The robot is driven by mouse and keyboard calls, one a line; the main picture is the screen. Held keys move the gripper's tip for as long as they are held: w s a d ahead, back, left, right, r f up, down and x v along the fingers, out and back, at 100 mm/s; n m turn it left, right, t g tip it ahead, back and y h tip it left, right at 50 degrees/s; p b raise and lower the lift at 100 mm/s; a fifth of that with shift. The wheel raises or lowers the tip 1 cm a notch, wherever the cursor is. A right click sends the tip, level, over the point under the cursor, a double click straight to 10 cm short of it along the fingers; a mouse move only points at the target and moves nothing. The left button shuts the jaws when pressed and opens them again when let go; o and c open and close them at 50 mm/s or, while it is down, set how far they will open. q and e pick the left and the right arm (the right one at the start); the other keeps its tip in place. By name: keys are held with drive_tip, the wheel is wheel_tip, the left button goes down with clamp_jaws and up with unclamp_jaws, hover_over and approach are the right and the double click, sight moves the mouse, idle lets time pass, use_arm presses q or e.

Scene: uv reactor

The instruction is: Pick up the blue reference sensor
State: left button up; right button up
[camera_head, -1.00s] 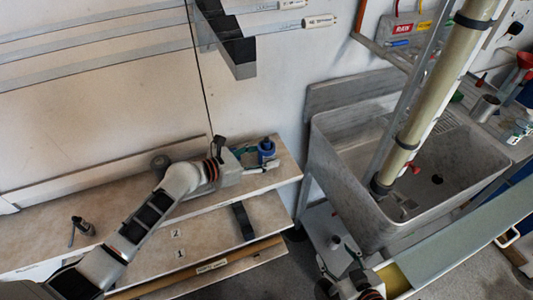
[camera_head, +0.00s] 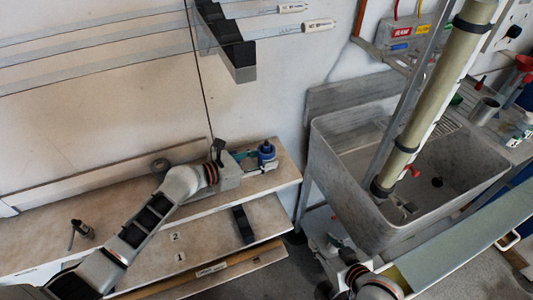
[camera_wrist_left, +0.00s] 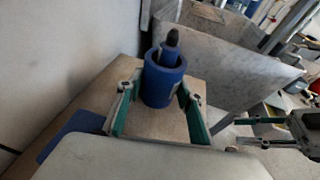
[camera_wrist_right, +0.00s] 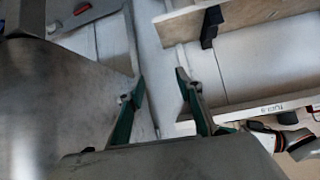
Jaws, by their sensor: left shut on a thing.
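The blue reference sensor (camera_head: 266,152) is a blue cylinder with a slimmer dark-tipped top. It stands upright near the right end of the wooden shelf (camera_head: 118,219). In the left wrist view the sensor (camera_wrist_left: 162,82) is between the fingers of my left gripper (camera_wrist_left: 158,106), which is shut on its body. In the head view my left gripper (camera_head: 256,158) reaches it from the left. The sensor's base is partly hidden. My right gripper (camera_wrist_right: 162,92) is open and empty, low beside the sink in the head view (camera_head: 341,250).
A grey sink (camera_head: 340,180) stands right of the shelf, with a thick tube (camera_head: 435,95) rising over it. A wall lies behind the shelf. A small dark object (camera_head: 82,229) stands at the shelf's left. A lower shelf (camera_head: 200,235) has numbered labels.

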drive_tip(key=w+a+r+g+y, duration=0.2)
drive_tip(key=w+a+r+g, duration=0.1)
drive_tip(key=w+a+r, duration=0.5)
drive_tip(key=n+g, duration=0.2)
drive_tip(key=n, duration=0.4)
approach(267, 145)
drive_tip(key=shift+h, duration=0.4)
drive_tip(key=shift+a+x, duration=0.15)
drive_tip(key=shift+x, duration=1.85)
drive_tip(key=shift+a+x, duration=0.2)
drive_tip(key=shift+x, duration=1.85)
drive_tip(key=shift+r, duration=0.2)
drive_tip(key=shift+d, duration=0.1)
clamp_jaws()
